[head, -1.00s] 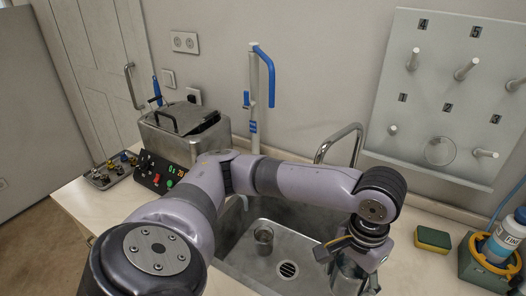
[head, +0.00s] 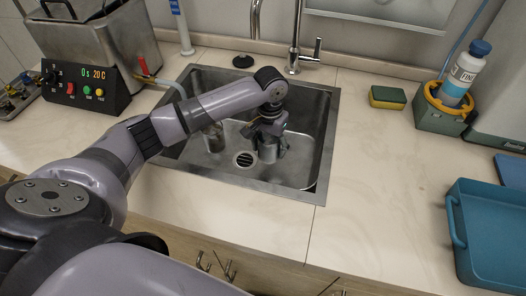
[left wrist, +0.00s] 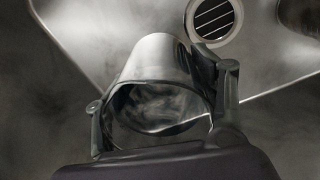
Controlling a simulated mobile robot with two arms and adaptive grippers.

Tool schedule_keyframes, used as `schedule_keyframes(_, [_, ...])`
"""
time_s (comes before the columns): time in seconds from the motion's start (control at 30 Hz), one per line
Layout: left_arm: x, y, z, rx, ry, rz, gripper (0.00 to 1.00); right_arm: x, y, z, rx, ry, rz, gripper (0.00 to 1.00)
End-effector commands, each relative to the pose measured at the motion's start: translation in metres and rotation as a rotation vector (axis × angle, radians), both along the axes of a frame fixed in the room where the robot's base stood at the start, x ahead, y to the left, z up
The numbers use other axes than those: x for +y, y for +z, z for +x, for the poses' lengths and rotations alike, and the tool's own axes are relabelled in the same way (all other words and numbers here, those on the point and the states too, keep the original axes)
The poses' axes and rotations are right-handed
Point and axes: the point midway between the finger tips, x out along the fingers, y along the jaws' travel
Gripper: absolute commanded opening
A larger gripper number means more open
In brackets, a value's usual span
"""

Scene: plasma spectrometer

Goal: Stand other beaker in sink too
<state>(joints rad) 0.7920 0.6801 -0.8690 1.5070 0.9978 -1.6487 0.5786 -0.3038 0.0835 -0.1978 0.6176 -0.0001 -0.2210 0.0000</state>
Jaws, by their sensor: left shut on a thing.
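My left gripper (head: 268,138) reaches down into the metal sink (head: 327,150) and is shut on a beaker (head: 268,153), just right of the drain (head: 245,159). Another beaker (head: 213,138) stands in the sink to the left, partly hidden by my left arm. The drain also shows in the left wrist view (left wrist: 214,18). My right gripper is not in view.
The tap (head: 295,60) stands behind the sink. A sponge (head: 388,97) and a bottle (head: 464,75) in a green holder are to the right, with a blue tray (head: 490,235) nearer. A heated bath (head: 90,45) stands at the left. The counter in front is clear.

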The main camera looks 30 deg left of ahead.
Motion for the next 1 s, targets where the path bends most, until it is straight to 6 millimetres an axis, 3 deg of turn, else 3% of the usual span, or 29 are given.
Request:
schedule_keyframes(0.47, [0.000, -0.053, 0.000, 0.000, 0.000, 0.001, 0.32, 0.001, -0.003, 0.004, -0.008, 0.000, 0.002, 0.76])
schedule_keyframes(0.8, [0.000, -0.056, 0.000, 0.000, 0.000, 0.000, 0.32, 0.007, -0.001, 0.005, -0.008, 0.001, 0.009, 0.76])
schedule_keyframes(0.83, [0.000, -0.056, -0.001, 0.000, 0.000, 0.000, 0.62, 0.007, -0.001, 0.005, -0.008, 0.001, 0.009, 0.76])
schedule_keyframes(1.0, [0.000, -0.056, -0.001, 0.000, 0.000, 0.000, 0.73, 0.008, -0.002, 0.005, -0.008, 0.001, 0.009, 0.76])
